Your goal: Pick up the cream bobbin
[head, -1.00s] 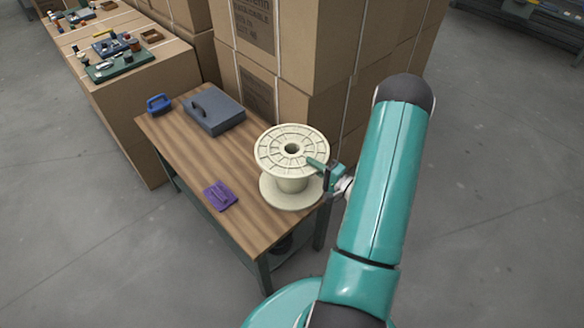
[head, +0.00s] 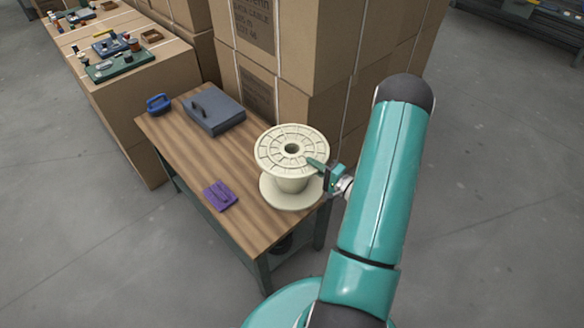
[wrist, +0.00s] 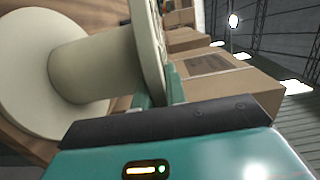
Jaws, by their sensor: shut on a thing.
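The cream bobbin (head: 291,148) stands upright at the near right end of the wooden table (head: 195,147) in the head view. My gripper (head: 318,165) is at its right side, shut on the rim of its upper flange. In the wrist view the bobbin (wrist: 85,72) fills the left, with its barrel and both flanges showing. My gripper's fingers (wrist: 158,88) lie on either side of the flange edge. The far finger is partly hidden. I cannot tell any gap between the lower flange and the tabletop.
A grey case (head: 213,110), a blue object (head: 159,103) and a purple item (head: 220,195) lie on the table. Tall cardboard boxes (head: 290,60) stand close behind it. More boxes at the left carry tools and small parts (head: 117,60). The floor at the right is open.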

